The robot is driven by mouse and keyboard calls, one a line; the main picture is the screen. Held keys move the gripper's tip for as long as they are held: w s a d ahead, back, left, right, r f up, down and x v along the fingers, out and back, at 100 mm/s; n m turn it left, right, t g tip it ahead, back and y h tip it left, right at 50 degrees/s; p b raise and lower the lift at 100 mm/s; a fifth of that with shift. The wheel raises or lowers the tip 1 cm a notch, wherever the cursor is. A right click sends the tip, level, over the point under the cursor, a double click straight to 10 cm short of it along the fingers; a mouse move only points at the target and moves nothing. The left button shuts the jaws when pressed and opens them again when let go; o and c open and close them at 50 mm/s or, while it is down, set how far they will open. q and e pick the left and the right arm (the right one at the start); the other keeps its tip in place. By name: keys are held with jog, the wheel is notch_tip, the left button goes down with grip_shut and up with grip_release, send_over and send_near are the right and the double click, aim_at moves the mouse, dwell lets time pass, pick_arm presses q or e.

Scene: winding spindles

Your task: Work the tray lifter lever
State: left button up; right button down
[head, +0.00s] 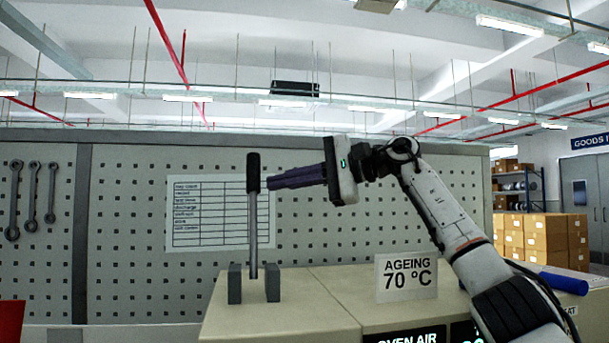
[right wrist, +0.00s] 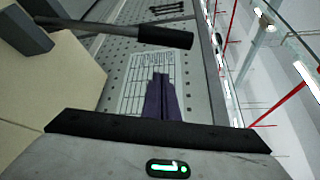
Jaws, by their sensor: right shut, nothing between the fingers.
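The lever has a grey shaft (head: 253,235) with a black grip (head: 254,175) on top. It stands upright between two dark grey bracket blocks (head: 234,284) on a beige cabinet top. My right gripper (head: 270,183) comes in from the right, its purple fingers level with the grip and just right of it in the head view. The fingers are shut with nothing between them. In the right wrist view, the finger tips (right wrist: 161,78) show a gap from the black grip (right wrist: 165,36). My left gripper is not in view.
A sign reading "AGEING 70 °C" (head: 406,277) stands on the cabinet (head: 340,290) to the right, with a blue cylinder (head: 564,284) beyond my arm. A pegboard (head: 120,240) with a chart (head: 210,212) and hanging wrenches (head: 33,195) is behind. Cartons (head: 535,235) are stacked far right.

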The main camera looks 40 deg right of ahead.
pick_arm(q)
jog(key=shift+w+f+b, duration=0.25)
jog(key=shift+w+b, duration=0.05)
jog(key=shift+b, duration=0.2)
pick_arm(e)
jog(key=a, duration=0.2)
jog(key=s+a+r, duration=0.1)
jog(key=shift+a, duration=0.35)
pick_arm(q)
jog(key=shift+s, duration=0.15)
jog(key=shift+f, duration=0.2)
pick_arm(e)
jog(key=shift+s+a, duration=0.1)
jog(key=shift+s, duration=0.05)
